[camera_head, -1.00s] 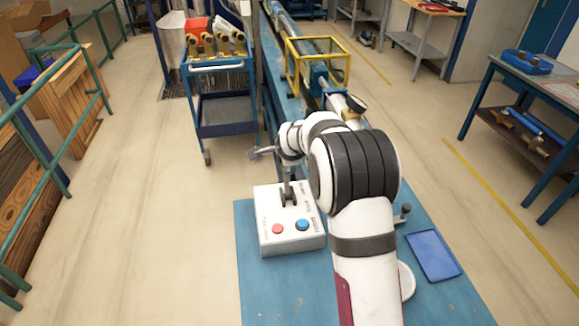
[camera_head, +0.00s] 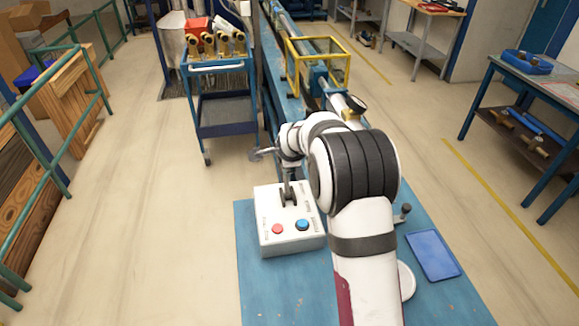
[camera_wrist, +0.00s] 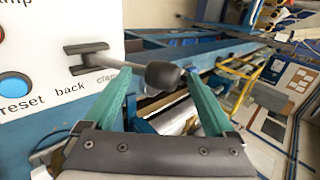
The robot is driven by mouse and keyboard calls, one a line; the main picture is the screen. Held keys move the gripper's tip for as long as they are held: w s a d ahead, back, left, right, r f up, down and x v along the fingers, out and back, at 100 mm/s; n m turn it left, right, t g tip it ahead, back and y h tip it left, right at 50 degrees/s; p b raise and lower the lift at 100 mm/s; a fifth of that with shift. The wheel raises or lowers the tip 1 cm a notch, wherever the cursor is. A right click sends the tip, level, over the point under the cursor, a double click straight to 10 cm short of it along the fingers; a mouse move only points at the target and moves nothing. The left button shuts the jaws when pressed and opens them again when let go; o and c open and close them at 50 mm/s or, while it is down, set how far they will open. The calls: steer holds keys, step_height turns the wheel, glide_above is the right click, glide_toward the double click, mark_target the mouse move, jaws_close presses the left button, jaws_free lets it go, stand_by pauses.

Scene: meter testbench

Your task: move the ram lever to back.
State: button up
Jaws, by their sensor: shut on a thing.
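The ram lever, a grey shaft with a dark knob (camera_wrist: 163,74), rises from a dark slot in the white control box (camera_head: 268,241). In the head view the lever (camera_head: 288,188) stands above the slot, and its top is partly hidden by my wrist. My gripper (camera_wrist: 165,88) has its two green fingers on either side of the knob, shut on it. In the head view my gripper (camera_head: 264,153) is small and partly hidden. The words "back" and part of "clamp" show beside the slot in the wrist view. Which mark the lever stands at I cannot tell.
The box has a red button (camera_head: 277,229) and a blue button (camera_head: 302,225). It stands on a blue bench (camera_head: 262,290). A blue tray (camera_head: 433,255) and a small dark-knobbed handle (camera_head: 404,210) are to the right of my arm. A yellow frame (camera_head: 318,62) and a blue trolley (camera_head: 222,122) are beyond.

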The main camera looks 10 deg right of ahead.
steer(key=shift+w+r, duration=0.2)
steer(key=shift+r, duration=0.05)
steer(key=shift+c, duration=0.2)
